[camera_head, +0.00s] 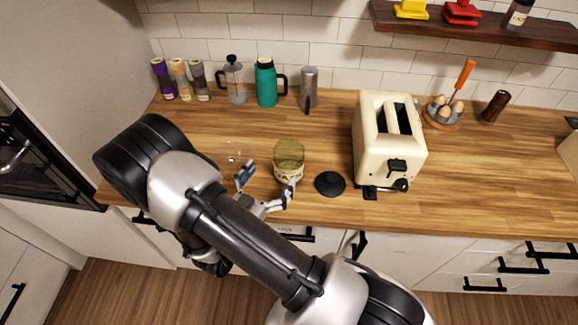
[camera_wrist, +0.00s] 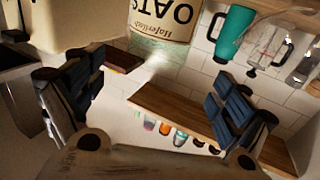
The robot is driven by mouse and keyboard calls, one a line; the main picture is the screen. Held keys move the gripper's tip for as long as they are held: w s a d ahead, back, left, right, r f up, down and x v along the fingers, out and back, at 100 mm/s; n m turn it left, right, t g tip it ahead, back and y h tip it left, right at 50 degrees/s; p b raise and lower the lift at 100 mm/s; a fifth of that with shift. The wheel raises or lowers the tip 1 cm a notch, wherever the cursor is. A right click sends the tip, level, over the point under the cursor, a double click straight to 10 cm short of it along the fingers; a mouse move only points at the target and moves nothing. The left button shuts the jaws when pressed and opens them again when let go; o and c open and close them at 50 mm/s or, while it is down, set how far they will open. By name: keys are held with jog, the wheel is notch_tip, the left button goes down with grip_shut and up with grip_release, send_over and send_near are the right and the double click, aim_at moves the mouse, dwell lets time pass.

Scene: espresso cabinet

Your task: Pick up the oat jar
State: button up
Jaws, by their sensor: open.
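The oat jar (camera_head: 289,158) stands on the wooden counter left of the toaster, a rounded jar with a pale label around its lower part. I cannot tell whether a finger touches the jar.
A cream toaster (camera_head: 390,140) and a black round object (camera_head: 329,184) stand right of the jar. A clear glass item (camera_head: 234,158) is to its left. A teal flask (camera_head: 267,84), French press (camera_head: 234,82) and metal grinder (camera_head: 309,88) line the back.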

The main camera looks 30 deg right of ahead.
aim_at(296, 143)
jog(key=b+x, duration=0.1)
jog(key=x, duration=0.9)
jog(key=shift+s+r, duration=0.15)
jog(key=shift+r, duration=0.05)
jog(key=shift+c, duration=0.4)
jog(key=c, duration=1.8)
